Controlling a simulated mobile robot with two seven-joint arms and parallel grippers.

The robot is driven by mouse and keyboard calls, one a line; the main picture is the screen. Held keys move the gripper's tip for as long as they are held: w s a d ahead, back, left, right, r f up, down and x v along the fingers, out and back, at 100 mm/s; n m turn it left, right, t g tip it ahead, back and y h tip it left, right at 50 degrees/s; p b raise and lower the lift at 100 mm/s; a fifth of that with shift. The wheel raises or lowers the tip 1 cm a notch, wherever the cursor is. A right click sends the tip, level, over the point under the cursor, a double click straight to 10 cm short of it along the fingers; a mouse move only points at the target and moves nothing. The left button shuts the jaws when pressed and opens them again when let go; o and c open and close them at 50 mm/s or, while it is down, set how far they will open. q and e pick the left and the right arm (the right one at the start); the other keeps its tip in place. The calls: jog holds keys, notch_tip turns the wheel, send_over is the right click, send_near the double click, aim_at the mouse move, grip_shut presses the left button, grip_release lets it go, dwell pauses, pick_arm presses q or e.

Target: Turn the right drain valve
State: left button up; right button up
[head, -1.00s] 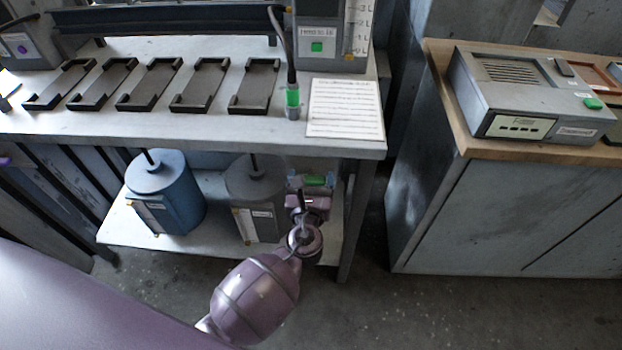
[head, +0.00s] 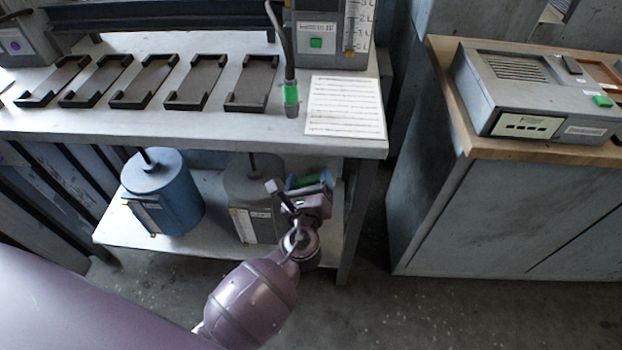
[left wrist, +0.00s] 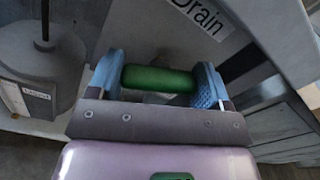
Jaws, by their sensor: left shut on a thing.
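The green valve handle (left wrist: 158,78) sits between the two blue fingers of my left gripper (left wrist: 158,85) in the left wrist view. The gripper is shut on it, one finger at each end. A "Drain" label (left wrist: 200,25) is on the surface behind it. In the head view the green handle (head: 306,181) and my left gripper (head: 308,183) are under the table's right part, beside the grey canister. My right gripper is not in view.
A blue canister (head: 162,190) and a grey canister (head: 250,185) stand on the low shelf (head: 120,232). The table edge (head: 200,142) is above my left gripper, and a table leg (head: 358,215) is close to its right. Floor is clear in front.

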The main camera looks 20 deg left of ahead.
pick_arm(q)
jog(key=n, duration=0.1)
jog(key=n+b, duration=0.1)
jog(key=n, duration=0.1)
jog(key=n+b, duration=0.1)
jog(key=shift+f+n, duration=0.3)
jog(key=n+b, duration=0.1)
jog(key=n, duration=0.2)
jog(key=shift+n+b, duration=0.3)
jog(key=shift+r+n+b, duration=0.1)
jog(key=shift+n+b, duration=0.3)
jog(key=shift+n, duration=1)
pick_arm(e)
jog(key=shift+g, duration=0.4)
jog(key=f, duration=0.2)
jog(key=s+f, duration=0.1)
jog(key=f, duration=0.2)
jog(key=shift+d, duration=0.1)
pick_arm(q)
jog(key=shift+r, duration=0.1)
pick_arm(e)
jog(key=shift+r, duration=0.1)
pick_arm(q)
jog(key=o, duration=0.9)
